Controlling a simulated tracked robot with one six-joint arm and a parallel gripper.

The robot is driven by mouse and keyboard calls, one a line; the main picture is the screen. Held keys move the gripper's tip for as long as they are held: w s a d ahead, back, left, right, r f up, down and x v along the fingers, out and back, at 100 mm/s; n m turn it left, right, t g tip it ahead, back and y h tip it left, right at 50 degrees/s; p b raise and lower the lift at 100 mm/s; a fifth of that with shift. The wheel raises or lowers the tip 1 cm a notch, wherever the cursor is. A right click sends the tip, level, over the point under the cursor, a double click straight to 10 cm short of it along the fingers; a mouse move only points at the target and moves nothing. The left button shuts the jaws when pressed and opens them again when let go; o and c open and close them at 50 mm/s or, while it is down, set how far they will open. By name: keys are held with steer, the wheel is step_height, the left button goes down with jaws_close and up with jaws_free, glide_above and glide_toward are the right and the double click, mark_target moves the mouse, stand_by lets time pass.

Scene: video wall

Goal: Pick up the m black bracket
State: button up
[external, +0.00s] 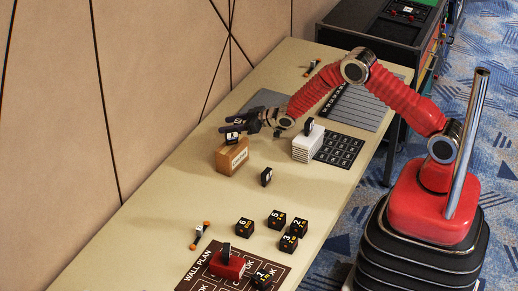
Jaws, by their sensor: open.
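My gripper (231,124) is open at the end of the red arm, reaching left over the table. Its fingers are just above a small black piece with a white label (232,137), which stands on a tan box (232,157). I cannot tell whether the fingers touch it or surround it. A second small black piece with a white mark (266,177) stands on the bare table in front of the box. The lettering on both is too small to read, so I cannot tell which is the m black bracket.
A white stack (307,147) with a black upright piece stands to the right, beside a dark grid mat (339,150). Several numbered black cubes (276,220) lie nearer. A red block (227,266) sits on the brown wall plan (205,280).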

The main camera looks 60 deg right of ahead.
steer(key=shift+c, duration=0.5)
jaws_close()
step_height(320, 180, up, 10)
stand_by(0.7)
stand_by(0.5)
